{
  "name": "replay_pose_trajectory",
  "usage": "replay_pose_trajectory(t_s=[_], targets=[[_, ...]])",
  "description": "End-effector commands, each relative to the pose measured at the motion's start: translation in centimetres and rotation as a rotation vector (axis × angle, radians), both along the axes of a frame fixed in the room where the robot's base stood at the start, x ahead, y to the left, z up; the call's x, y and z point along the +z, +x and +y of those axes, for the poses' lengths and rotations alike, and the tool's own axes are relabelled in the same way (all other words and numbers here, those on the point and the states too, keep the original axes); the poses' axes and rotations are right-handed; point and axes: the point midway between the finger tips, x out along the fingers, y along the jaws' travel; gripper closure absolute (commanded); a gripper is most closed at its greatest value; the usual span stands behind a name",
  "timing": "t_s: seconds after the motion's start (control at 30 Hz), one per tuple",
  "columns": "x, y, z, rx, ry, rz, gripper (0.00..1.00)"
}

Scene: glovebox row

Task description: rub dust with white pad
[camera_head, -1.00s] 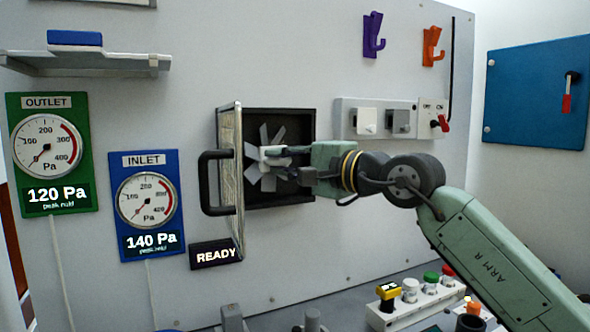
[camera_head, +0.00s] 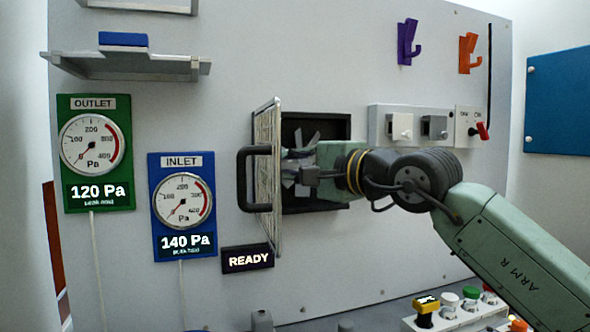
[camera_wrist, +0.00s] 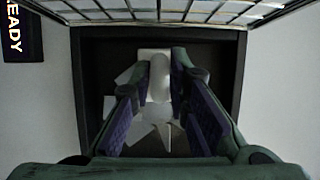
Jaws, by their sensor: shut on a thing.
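My gripper (camera_wrist: 160,95) reaches into a dark square box (camera_head: 330,206) in the wall panel; it also shows in the head view (camera_head: 292,164). Its two fingers are shut on a small whitish, rounded thing (camera_wrist: 160,80) in front of a grey-bladed fan (camera_head: 303,137). I cannot tell whether this is the white pad or touches the fan. No other white pad shows, and I cannot make out any dust.
A switch panel (camera_head: 440,108) is above right. Gauges (camera_head: 95,142), a shelf (camera_head: 125,66), hooks (camera_head: 408,42) and a button box (camera_head: 455,316) lie farther off.

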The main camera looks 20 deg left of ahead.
Motion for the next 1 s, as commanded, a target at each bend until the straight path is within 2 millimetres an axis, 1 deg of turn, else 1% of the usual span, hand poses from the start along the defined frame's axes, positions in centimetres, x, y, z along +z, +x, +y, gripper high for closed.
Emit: replay_pose_trajectory(t_s=[0.4, 0.67, 1.0], targets=[[0.3, 2.0, -2.8, -0.002, 0.003, 0.001, 1.00], [0.1, 2.6, -3.6, -0.002, 0.001, 0.000, 1.00], [0.2, 4.3, -6.0, -0.002, 0.005, 0.002, 1.00]])
